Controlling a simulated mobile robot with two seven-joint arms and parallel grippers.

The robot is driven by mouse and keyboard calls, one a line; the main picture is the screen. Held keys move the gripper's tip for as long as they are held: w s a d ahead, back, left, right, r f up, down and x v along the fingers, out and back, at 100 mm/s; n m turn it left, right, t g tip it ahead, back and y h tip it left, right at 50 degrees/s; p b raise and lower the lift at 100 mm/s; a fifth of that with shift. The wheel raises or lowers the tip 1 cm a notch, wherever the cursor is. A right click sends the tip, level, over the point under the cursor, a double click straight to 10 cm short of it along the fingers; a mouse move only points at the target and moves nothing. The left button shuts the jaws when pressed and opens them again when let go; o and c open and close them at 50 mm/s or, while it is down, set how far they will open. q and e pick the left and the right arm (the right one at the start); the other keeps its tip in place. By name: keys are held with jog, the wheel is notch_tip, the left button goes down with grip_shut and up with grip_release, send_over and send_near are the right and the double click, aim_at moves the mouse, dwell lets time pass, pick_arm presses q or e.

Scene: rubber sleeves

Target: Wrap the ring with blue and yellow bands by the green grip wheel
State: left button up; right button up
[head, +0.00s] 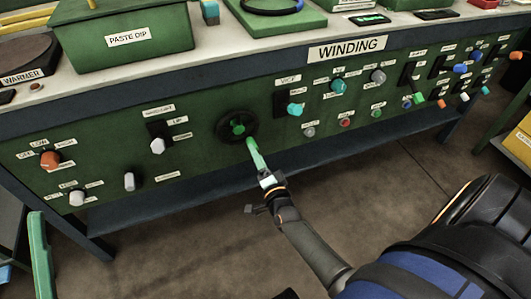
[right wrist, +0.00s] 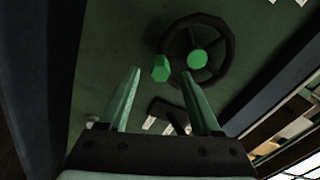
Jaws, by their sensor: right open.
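The black wheel (head: 222,129) with a green hub is on the front of the green WINDING panel. In the right wrist view, the wheel (right wrist: 233,48) carries a green grip (right wrist: 161,68) at its rim. My right gripper (head: 252,144) reaches up to the wheel's lower right edge. Its fingers (right wrist: 162,73) are open, with the grip showing between the tips; contact cannot be told. A black ring (head: 258,11) with a blue band lies on a green block at the top edge, partly cut off; no yellow band shows. My left gripper is not in view.
The panel (head: 200,162) has several knobs and switches around the wheel, including a black switch with a teal knob (head: 295,109) to its right. A green PASTE DIP box (head: 128,40) stands on the bench top. The floor (head: 400,185) below the bench is clear.

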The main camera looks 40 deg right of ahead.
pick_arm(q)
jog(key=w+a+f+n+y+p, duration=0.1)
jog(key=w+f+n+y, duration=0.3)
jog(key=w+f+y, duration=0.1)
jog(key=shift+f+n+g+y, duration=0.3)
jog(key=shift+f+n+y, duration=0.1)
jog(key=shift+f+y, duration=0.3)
pick_arm(e)
jog(key=v, duration=0.7)
jog(key=shift+s, duration=0.35)
jog(key=shift+a, duration=0.1)
